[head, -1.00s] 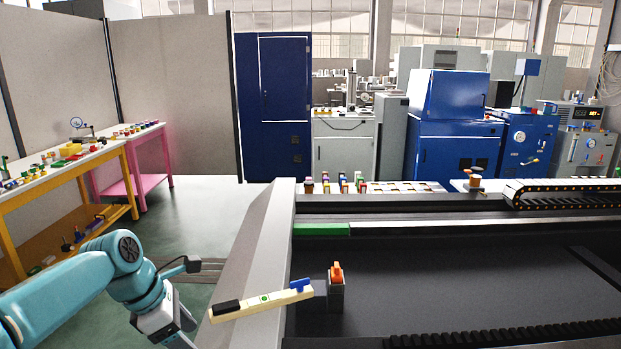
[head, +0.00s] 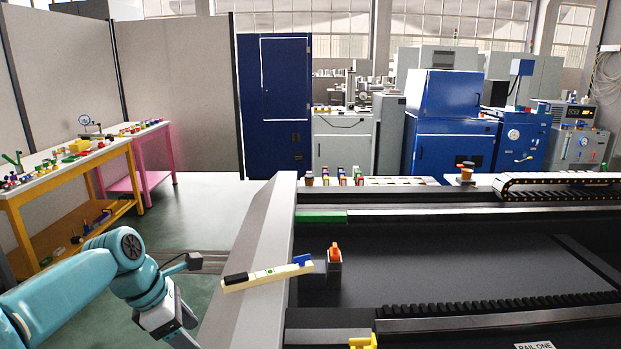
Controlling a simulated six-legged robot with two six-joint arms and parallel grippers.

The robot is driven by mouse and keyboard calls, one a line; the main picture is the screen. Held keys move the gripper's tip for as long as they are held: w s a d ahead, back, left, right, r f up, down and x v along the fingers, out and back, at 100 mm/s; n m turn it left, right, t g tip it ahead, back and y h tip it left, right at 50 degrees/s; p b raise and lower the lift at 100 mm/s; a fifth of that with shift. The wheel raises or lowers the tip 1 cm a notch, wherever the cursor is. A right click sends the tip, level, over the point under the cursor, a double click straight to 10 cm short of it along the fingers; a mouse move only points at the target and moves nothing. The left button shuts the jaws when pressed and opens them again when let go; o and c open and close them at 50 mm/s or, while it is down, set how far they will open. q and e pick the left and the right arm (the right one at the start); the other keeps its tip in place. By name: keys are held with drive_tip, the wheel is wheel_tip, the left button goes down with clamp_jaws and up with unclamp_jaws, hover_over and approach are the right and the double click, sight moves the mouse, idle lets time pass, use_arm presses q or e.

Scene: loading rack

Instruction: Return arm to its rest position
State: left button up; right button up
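My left arm (head: 70,285) is teal and comes in from the lower left. Its wrist bends downward beside the left edge of the rack, over the green floor. My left gripper (head: 185,338) is at the bottom of the head view and partly cut off by the frame edge, so its fingertips do not show. A cream bar (head: 268,276) with a black end, a green dot and a blue clip lies across the rack's sloped left edge, apart from the gripper. My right arm and gripper do not show.
The grey rack frame (head: 245,235) bounds a dark bed (head: 440,262). A dark block with an orange top (head: 334,262) stands at the bar's right end. A yellow piece (head: 362,341) is at the bottom. Yellow (head: 70,175) and pink (head: 152,155) tables stand at left.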

use_arm(q)
drive_tip(key=s+d+f+m+g, duration=0.1)
drive_tip(key=s+d+f+g, duration=0.1)
drive_tip(key=s+f, duration=0.5)
drive_tip(key=s+d+f+m+g, duration=0.1)
drive_tip(key=s+d+f+g, duration=0.1)
drive_tip(key=f, duration=0.9)
drive_tip(key=s+d+f+m+g, duration=0.1)
drive_tip(key=s+d+f+g, duration=0.1)
drive_tip(key=s+f, duration=0.5)
drive_tip(key=s+d+f+m+t, duration=0.4)
drive_tip(key=s+f+m, duration=0.7)
drive_tip(key=m, duration=0.6)
drive_tip(key=shift+d+f+t, duration=0.2)
drive_tip(key=shift+f+t, duration=0.2)
drive_tip(key=shift+w, duration=0.1)
